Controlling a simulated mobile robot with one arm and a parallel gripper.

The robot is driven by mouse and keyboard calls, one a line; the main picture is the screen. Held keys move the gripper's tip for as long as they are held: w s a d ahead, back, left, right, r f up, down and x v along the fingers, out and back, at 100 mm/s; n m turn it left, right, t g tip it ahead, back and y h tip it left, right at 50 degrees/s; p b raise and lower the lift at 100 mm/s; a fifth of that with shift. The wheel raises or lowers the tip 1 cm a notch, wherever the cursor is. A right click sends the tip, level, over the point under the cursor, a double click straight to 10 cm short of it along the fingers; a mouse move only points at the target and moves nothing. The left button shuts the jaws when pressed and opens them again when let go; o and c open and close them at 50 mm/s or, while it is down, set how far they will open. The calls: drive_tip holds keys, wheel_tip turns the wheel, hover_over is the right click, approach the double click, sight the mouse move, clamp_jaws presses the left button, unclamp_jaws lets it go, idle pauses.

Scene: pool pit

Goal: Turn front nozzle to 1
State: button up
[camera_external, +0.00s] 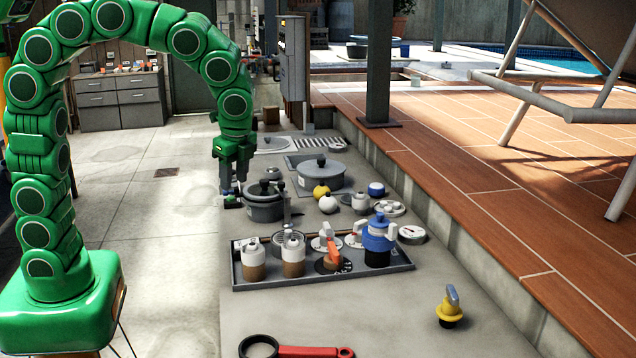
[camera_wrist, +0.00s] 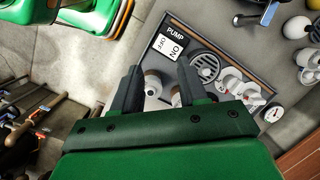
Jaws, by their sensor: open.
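A dark tray (camera_external: 330,283) stands on the grey ledge, its panel lettered PUMP with an ON/OFF label in the wrist view. On it, an orange handle (camera_external: 333,252) sits over a black dial; white handles (camera_external: 326,233) stand behind it. White knobs (camera_wrist: 232,80) show at the tray's right part in the wrist view. No readable label tells which one is the front nozzle, and I cannot read its setting. My gripper (camera_external: 232,198) hangs at the ledge's left side, behind the tray and apart from the handles. Its fingers (camera_wrist: 160,78) are spread and seem empty.
Two brown-and-white bottles (camera_external: 292,262) and a blue-topped black device (camera_external: 377,240) crowd the tray. Grey pots (camera_external: 320,176) stand behind it. A red-handled tool (camera_external: 315,352) and a yellow valve (camera_external: 450,308) lie in front. Ledge between them is clear.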

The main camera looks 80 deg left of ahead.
drive_tip(key=w+f+m+y, duration=0.1)
drive_tip(key=w+f+m, duration=0.25)
drive_tip(key=w, duration=0.85)
drive_tip(key=m+t+y, duration=0.1)
drive_tip(key=m, duration=0.4)
approach(327, 224)
drive_tip(key=f, duration=0.1)
drive_tip(key=shift+x, duration=3.8)
clamp_jaws()
